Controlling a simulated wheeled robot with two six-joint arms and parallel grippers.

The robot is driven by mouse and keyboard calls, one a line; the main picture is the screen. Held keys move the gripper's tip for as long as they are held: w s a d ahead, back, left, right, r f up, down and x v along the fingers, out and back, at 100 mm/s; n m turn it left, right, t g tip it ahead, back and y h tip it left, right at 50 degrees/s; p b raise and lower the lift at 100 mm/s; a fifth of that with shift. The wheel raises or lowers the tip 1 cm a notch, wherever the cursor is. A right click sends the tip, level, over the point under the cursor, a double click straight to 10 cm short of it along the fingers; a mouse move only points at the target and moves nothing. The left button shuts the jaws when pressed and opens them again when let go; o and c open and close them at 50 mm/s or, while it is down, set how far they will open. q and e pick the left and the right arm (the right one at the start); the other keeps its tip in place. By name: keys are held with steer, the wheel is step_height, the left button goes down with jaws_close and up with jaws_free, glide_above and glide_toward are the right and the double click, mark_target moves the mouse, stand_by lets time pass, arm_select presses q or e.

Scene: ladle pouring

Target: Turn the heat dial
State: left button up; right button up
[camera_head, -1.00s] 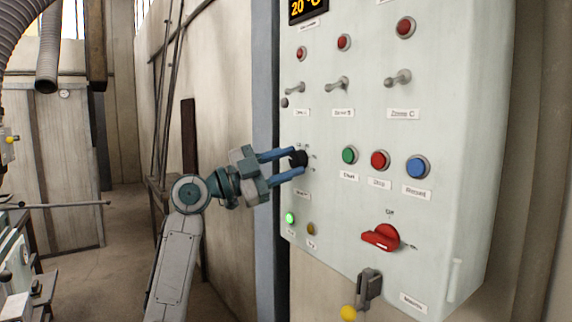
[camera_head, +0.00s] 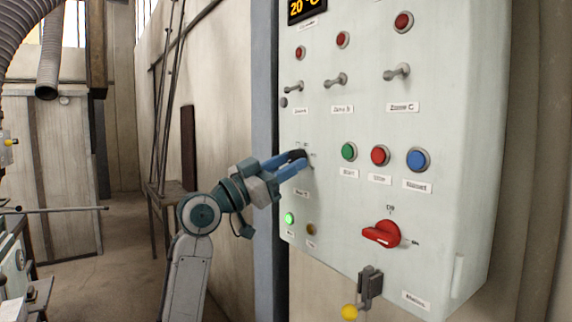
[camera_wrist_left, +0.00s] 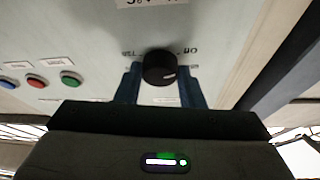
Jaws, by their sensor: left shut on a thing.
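The heat dial is a black round knob (camera_head: 298,155) on the left part of the pale control panel (camera_head: 460,130). My left gripper (camera_head: 296,160) reaches it from the left, with its blue fingers closed on the knob. In the left wrist view the dial (camera_wrist_left: 159,67) sits between the two fingertips (camera_wrist_left: 160,75), with a light pointer mark towards its lower right. Small lettering is printed around it, partly too blurred to read. In the head view the fingers partly hide the dial. My right gripper is not in view.
Green (camera_head: 349,151), red (camera_head: 380,155) and blue (camera_head: 418,160) buttons sit right of the dial. Toggle switches are above. A red rotary switch (camera_head: 382,234) and a yellow-tipped lever (camera_head: 350,311) are lower. A temperature display (camera_head: 305,8) reads 20.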

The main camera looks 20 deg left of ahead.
arm_select(q)
steer(key=shift+n+t+y+p, duration=0.4)
steer(key=shift+n+t+y, duration=0.15)
steer(key=shift+n, duration=0.95)
steer(key=shift+d, duration=0.1)
steer(key=o, duration=1)
steer(key=shift+s, duration=0.1)
steer(key=b+v, duration=0.5)
steer(key=v, duration=0.6)
steer(key=shift+y, duration=0.25)
